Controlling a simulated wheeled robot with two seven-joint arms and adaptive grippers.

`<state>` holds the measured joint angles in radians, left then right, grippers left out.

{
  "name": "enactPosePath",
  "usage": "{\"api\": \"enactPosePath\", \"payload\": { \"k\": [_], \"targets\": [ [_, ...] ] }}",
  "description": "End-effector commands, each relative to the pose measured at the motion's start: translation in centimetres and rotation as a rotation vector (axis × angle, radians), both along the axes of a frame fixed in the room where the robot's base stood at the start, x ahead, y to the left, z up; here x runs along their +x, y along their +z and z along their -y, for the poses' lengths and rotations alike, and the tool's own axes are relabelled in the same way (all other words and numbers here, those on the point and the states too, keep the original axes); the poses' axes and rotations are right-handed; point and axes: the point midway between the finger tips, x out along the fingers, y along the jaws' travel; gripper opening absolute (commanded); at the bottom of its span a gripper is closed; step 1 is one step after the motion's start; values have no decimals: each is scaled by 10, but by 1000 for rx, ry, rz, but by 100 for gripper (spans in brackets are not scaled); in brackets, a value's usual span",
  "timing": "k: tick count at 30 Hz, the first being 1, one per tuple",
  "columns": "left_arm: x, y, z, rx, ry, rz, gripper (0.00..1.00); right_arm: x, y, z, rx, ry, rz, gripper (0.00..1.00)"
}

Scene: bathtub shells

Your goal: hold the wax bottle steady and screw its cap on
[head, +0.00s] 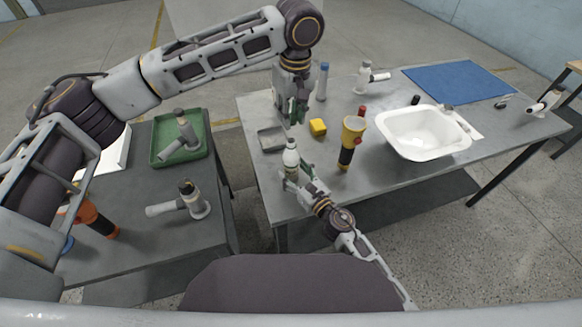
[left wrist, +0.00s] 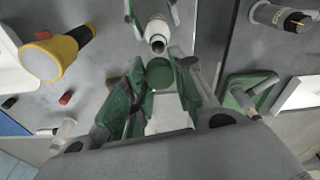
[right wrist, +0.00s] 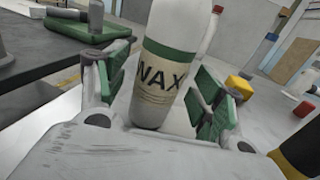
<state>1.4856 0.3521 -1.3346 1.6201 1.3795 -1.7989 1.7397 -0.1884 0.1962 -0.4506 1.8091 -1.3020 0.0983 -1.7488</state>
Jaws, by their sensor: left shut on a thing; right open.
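The white wax bottle (head: 290,160), with an open neck (left wrist: 157,45), stands upright near the table's front left edge. Its green band and WAX label (right wrist: 165,75) show in the right wrist view. My right gripper (head: 291,178) is open, with its green-padded fingers (right wrist: 158,95) on both sides of the bottle; a gap shows at the right finger. My left gripper (head: 297,114) is above and beyond the bottle, shut on the round green cap (left wrist: 160,74). The cap is apart from the neck. In the head view the fingers hide the cap.
A yellow block (head: 318,127), a yellow-and-black flashlight-like object (head: 351,144) and a grey tray (head: 271,139) lie near the bottle. A white basin (head: 425,150) is to the right, by a blue mat (head: 458,82). A side table (head: 150,240) holds a green tray (head: 203,150).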

Motion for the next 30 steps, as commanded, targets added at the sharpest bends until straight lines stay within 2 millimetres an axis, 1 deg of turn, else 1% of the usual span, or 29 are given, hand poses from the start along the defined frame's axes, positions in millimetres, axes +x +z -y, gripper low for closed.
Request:
{"api": "enactPosePath", "payload": {
  "k": [7, 18, 20, 30],
  "targets": [
    [0, 0, 0, 0, 0, 0, 18, 9, 0, -6, -2, 0, 1, 68],
    [0, 0, 0, 0, 0, 0, 18, 11, 0, -7, -1, 0, 1, 68],
    [0, 0, 0, 0, 0, 0, 18, 11, 0, -7, -1, 0, 1, 62],
    [0, 0, 0, 0, 0, 0, 18, 11, 0, -7, -1, 0, 1, 18]
  ]
}}
